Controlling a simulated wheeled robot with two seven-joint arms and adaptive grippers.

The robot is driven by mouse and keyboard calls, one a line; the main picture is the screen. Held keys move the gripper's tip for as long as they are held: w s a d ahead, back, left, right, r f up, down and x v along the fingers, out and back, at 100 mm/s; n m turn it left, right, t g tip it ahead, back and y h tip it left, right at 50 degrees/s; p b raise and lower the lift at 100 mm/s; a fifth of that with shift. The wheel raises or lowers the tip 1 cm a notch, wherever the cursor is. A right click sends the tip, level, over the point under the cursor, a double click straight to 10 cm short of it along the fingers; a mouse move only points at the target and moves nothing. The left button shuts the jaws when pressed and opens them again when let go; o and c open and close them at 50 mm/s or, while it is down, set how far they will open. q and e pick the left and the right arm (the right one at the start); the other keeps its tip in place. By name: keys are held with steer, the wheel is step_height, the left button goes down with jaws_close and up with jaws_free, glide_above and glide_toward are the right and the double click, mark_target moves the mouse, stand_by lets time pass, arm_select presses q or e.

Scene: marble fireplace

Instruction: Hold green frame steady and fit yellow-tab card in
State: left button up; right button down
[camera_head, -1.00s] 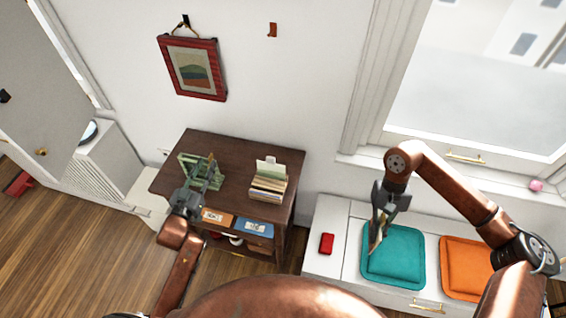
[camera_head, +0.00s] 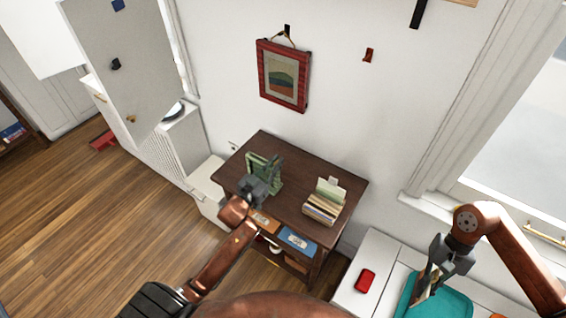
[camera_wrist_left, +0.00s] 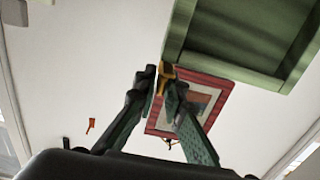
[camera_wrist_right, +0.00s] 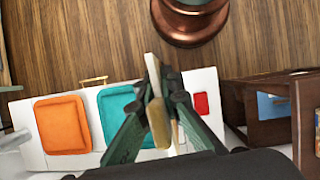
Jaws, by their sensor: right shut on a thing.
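The green frame (camera_head: 264,168) stands on the left part of the dark wooden desk. My left gripper (camera_head: 257,184) is at its near side. In the left wrist view the green frame (camera_wrist_left: 240,68) fills the upper right, and a small orange-yellow piece (camera_wrist_left: 167,72) shows between or just behind the left fingertips. Whether those fingers grip anything is unclear. My right gripper (camera_head: 430,278) is shut on a thin tan, card-like piece (camera_wrist_right: 159,120), above and left of the teal cushion. Its tab is not clearly visible.
A holder of cards (camera_head: 322,208) stands on the desk (camera_head: 296,205), to the right of the frame. A red box (camera_head: 365,281) lies on the white bench beside the teal cushion (camera_head: 452,305). A red-framed picture (camera_head: 283,76) hangs on the wall. Wooden floor lies open at left.

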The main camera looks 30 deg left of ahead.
arm_select(q)
jaws_close()
stand_by(1.0)
steer(key=o, duration=0.5)
jaws_free()
steer(key=shift+s, duration=0.1)
